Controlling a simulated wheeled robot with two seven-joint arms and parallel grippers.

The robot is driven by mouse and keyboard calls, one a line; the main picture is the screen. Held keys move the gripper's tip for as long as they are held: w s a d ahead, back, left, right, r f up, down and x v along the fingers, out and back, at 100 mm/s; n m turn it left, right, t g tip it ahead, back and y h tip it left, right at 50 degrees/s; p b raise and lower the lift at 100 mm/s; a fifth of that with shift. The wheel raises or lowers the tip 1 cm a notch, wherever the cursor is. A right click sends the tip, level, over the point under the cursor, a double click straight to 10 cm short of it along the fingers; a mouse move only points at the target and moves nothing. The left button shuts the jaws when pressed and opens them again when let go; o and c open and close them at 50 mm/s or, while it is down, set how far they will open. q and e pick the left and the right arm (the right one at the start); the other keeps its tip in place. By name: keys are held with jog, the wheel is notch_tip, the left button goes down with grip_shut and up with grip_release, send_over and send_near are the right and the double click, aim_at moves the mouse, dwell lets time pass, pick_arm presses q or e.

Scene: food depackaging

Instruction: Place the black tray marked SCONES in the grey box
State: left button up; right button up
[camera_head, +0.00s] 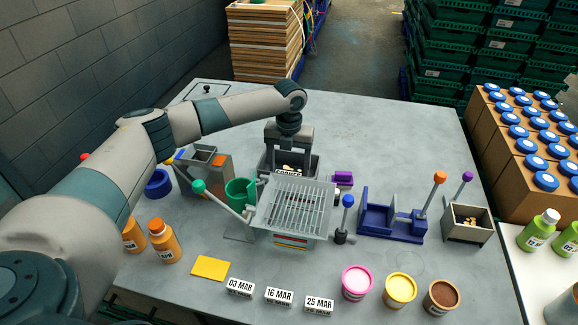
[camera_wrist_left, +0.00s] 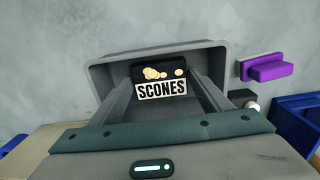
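The black tray marked SCONES (camera_wrist_left: 160,72) has several pale round pieces on it and a white label at its near side. It is inside the outline of the grey box (camera_wrist_left: 101,75), whose rim surrounds it in the left wrist view. My left gripper (camera_head: 289,158) points down at the box (camera_head: 318,166) in the head view. Its two fingers (camera_wrist_left: 160,80) flank the tray closely and appear shut on its sides. Whether the tray rests on the box floor is hidden. My right gripper is not in view.
A slotted grey rack (camera_head: 293,207) stands just in front of the box. A purple block (camera_head: 343,179) is to its right, and a green cup (camera_head: 240,192) is front left. A blue fixture (camera_head: 391,221) stands farther right. The table behind the box is clear.

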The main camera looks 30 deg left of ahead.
aim_at(289, 172)
pick_arm(q)
jog(key=shift+o, duration=0.9)
jog(key=shift+r, duration=0.15)
jog(key=shift+r, duration=0.45)
notch_tip(289, 172, up, 11)
jog(key=b, duration=0.3)
jog(key=shift+b, duration=0.4)
jog(key=shift+s+d, duration=0.1)
